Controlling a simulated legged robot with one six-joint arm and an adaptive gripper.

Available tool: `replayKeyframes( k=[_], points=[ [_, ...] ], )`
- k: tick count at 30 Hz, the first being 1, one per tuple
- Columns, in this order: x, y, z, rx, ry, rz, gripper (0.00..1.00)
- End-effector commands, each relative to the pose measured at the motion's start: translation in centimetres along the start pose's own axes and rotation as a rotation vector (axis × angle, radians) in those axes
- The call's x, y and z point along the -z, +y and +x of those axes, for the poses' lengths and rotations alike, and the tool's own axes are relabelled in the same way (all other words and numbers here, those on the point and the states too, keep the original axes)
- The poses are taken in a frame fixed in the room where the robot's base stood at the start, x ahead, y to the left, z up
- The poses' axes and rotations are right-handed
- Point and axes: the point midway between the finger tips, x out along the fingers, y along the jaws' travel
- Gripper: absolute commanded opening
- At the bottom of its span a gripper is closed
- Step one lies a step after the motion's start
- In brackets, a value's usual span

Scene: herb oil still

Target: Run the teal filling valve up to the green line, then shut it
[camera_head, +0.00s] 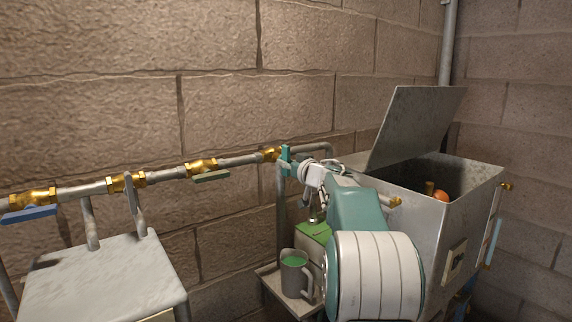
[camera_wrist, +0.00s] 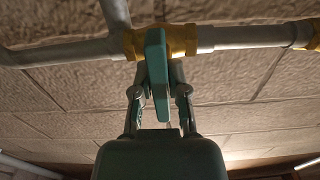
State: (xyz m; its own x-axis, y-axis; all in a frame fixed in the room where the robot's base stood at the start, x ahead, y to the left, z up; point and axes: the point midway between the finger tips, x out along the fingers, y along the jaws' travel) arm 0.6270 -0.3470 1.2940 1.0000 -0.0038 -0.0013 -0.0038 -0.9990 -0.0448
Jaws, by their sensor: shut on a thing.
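The teal valve handle (camera_head: 285,161) stands out across the pipe on its brass body (camera_head: 270,155), near the pipe's right end. The wrist view shows the teal handle (camera_wrist: 155,60) in front of the brass valve body (camera_wrist: 180,40). My gripper (camera_head: 306,170) reaches it from the right. In the wrist view its fingers (camera_wrist: 160,92) lie on either side of the handle's lower part, shut on it. A pale blue upright tube (camera_head: 493,243) with brass fittings is on the metal tank's right side. I cannot make out a green line.
A mug (camera_head: 293,275) with green contents stands below the valve, beside a green-topped box (camera_head: 313,232). Blue (camera_head: 28,214) and dark green (camera_head: 211,176) handles sit left along the pipe.

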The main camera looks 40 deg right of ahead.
Motion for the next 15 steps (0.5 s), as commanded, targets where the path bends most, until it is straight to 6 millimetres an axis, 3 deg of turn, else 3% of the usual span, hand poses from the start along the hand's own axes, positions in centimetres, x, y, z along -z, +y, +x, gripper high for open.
replayKeyframes(
  k=[2, 3, 4, 15],
  points=[
    [0.09, -0.01, 0.01, 0.000, 0.002, 0.001, 0.00],
    [0.10, -0.02, 0.01, 0.000, 0.002, 0.001, 0.37],
    [0.09, -0.02, 0.01, 0.000, 0.002, 0.001, 0.51],
    [0.04, 0.00, -0.06, 0.000, 0.001, -0.001, 0.54]
  ],
)
